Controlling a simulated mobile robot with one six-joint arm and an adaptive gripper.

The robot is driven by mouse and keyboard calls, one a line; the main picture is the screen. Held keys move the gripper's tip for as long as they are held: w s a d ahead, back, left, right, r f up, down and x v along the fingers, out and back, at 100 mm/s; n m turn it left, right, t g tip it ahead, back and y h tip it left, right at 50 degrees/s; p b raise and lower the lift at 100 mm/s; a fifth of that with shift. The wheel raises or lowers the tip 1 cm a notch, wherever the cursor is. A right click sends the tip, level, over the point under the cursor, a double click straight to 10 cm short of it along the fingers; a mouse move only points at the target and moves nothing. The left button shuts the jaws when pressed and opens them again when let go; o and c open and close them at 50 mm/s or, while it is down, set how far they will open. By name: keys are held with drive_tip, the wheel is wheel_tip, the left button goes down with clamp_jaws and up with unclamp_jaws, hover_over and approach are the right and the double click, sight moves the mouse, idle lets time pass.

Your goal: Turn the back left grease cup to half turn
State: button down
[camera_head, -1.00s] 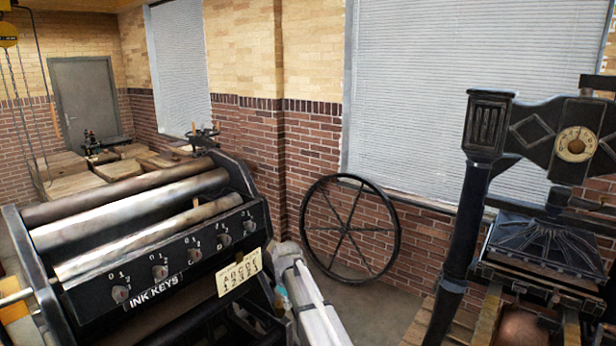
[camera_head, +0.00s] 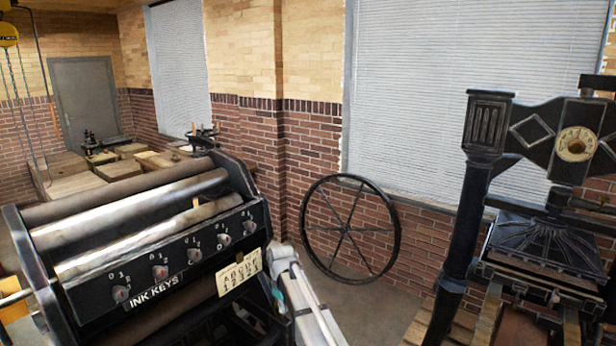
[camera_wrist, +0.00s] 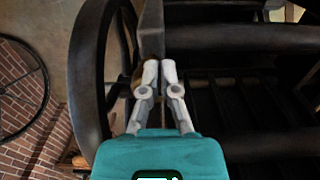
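No grease cup can be made out in either view. My gripper (camera_wrist: 160,70) is in the wrist view, with two pale fingers drawn together and only a thin gap between their tips. The tips lie at the lower end of a grey upright bar (camera_wrist: 151,28) on the dark machine. Whether they touch it, or hold anything small, is hidden. In the head view my pale arm reaches down beside the right end of the black press with ink keys (camera_head: 175,262), and my gripper is out of sight there.
A large spoked wheel (camera_head: 396,235) leans on the brick wall. A second black press (camera_head: 463,240) stands at the right. A letter plate (camera_head: 239,271) is fixed to the ink-key press near my arm. A dark curved rim (camera_wrist: 88,75) lies left of my fingers.

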drive_tip(key=shift+s+d, duration=0.1)
drive_tip(key=shift+s, duration=0.25)
idle(0.7)
drive_tip(key=shift+r, duration=0.1)
wheel_tip(320, 180, up, 6)
drive_tip(key=p, duration=0.6)
idle(0.3)
drive_tip(key=shift+w, duration=0.1)
idle(0.3)
drive_tip(key=shift+w+d+r+p, duration=0.25)
drive_tip(key=shift+w+d, duration=0.15)
drive_tip(key=shift+w, duration=0.2)
drive_tip(key=shift+w+d+r+p, duration=0.15)
drive_tip(key=shift+w+d+p, duration=0.1)
drive_tip(key=shift+w+d, duration=0.25)
drive_tip(key=shift+f, duration=0.2)
drive_tip(key=shift+f+b, duration=3.35)
drive_tip(key=shift+b, duration=0.15)
